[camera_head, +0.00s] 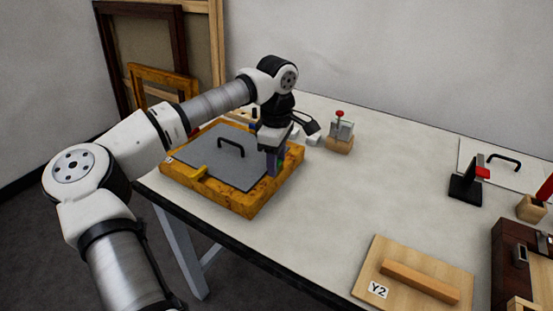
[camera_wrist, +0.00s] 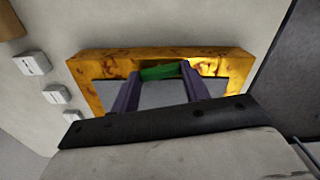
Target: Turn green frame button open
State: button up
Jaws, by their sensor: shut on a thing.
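The gilt frame (camera_head: 236,206) lies flat on the table at its left end, with a grey backing panel (camera_head: 212,163) and a black handle inside it. The frame's gold rim (camera_wrist: 88,85) also shows in the wrist view. A green button (camera_wrist: 160,72) sits at the inner edge of that rim. My gripper (camera_wrist: 158,78) is at the button, its two purple fingers shut on it from both sides. In the head view my gripper (camera_head: 273,166) reaches down over the frame's right side, and the green button is hidden there.
Small white blocks (camera_wrist: 57,94) lie beside the frame. A red-topped item on a wooden block (camera_head: 340,142) stands behind it. A board marked Y2 (camera_head: 417,272) lies at the front right. The middle of the table is clear.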

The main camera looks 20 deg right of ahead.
jog(key=shift+m, duration=1.2)
jog(key=o, duration=1)
notch_tip(320, 180, up, 14)
jog(key=shift+f+b, duration=0.1)
jog(key=shift+b, duration=0.55)
